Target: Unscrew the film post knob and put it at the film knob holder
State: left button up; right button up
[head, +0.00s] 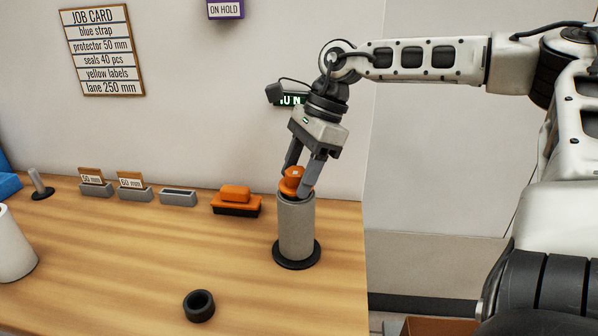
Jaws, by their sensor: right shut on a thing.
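The orange knob (290,184) sits at the top of the grey upright film post (296,229), which stands on a round black base near the table's right edge. My right gripper (298,180) reaches down from above, tilted, with its fingers shut on the orange knob. The knob's lower part and its thread are hidden by the post's top and the fingers, so I cannot tell whether it is loose. A black ring (199,306) lies at the front of the table; I cannot tell if it is the film knob holder. My left gripper is out of view.
An orange block on a black base (236,203) stands left of the post. Small grey holders (178,198), two with cards, line the back. A short grey peg (40,186) and a white cylinder (14,245) are at left. The wooden table's (110,265) middle is clear.

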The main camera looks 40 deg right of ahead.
jog(key=n, duration=0.1)
jog(key=n+g, duration=0.1)
jog(key=n, duration=0.1)
jog(key=shift+w+f+b, duration=0.1)
jog(key=shift+f+b, duration=0.15)
jog(key=shift+b, duration=0.1)
jog(key=shift+r+n+g, duration=0.15)
jog(key=shift+n+g, duration=0.55)
jog(key=shift+n, duration=0.8)
jog(key=n+g+b, duration=0.1)
jog(key=n, duration=0.2)
jog(key=shift+w, duration=0.1)
jog(key=n, duration=0.2)
jog(key=n+g+h, duration=0.1)
jog(key=n, duration=0.2)
jog(key=shift+g, duration=0.3)
jog(key=shift+w+n+g+h, duration=0.1)
jog(key=shift+n+g+h, duration=0.3)
jog(key=shift+n, duration=0.6)
jog(key=o, duration=1.3)
jog(key=shift+o, duration=0.2)
